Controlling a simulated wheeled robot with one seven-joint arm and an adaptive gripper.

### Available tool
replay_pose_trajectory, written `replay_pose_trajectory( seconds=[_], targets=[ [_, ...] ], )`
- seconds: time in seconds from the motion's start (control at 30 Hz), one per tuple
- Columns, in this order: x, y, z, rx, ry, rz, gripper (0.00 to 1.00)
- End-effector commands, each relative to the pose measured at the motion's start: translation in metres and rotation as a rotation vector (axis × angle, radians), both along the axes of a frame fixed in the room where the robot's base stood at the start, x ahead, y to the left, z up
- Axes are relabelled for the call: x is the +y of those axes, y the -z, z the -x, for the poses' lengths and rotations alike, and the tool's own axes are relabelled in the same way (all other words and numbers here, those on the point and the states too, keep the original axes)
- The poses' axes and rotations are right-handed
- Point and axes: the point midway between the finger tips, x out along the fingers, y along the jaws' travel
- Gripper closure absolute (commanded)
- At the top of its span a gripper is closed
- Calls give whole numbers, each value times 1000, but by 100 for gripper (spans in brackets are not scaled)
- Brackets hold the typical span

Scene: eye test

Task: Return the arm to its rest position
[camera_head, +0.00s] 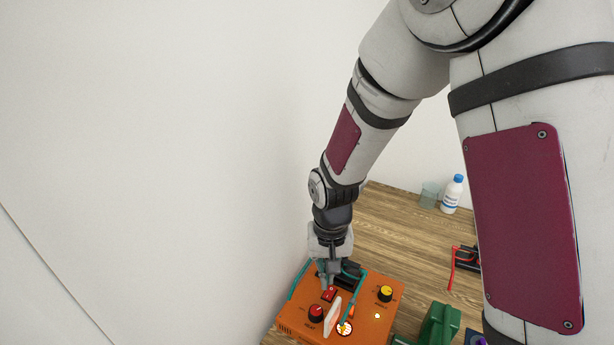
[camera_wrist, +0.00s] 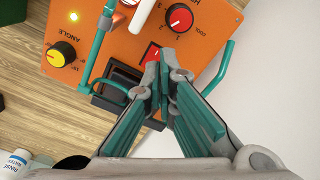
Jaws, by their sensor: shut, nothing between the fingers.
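My gripper (camera_head: 328,285) is low over the orange device (camera_head: 385,321) on the wooden table, at the end of my downward-reaching arm. In the wrist view the fingers of my gripper (camera_wrist: 165,77) are together with nothing between them. Their tips are close to a red switch (camera_wrist: 151,53) on the device's panel; I cannot tell whether they touch it. The device also carries a red knob (camera_head: 316,312), a yellow knob (camera_head: 384,292), a white bar (camera_head: 333,316) and a lit lamp (camera_head: 377,315). Teal bent rods (camera_wrist: 224,62) rise beside the gripper.
A white bottle with a blue cap (camera_head: 452,195) and a clear cup (camera_head: 429,195) stand at the table's back. A red-and-black item (camera_head: 465,258) and a green object (camera_head: 438,325) lie right of the device. A white wall (camera_head: 150,150) is close on the left.

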Motion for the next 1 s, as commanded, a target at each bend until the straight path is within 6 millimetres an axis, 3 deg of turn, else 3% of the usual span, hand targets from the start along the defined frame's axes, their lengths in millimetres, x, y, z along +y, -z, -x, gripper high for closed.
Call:
replay_pose_trajectory(
  seconds=[0.17, 0.47, 0.7, 1.0],
  targets=[
    [-8, -24, -3, -31, 0, -4, 100],
    [-44, -125, 10, -169, -15, -12, 100],
    [-73, -191, 45, -280, -28, -10, 100],
    [-101, -244, 105, -416, -44, 3, 100]
  ],
)
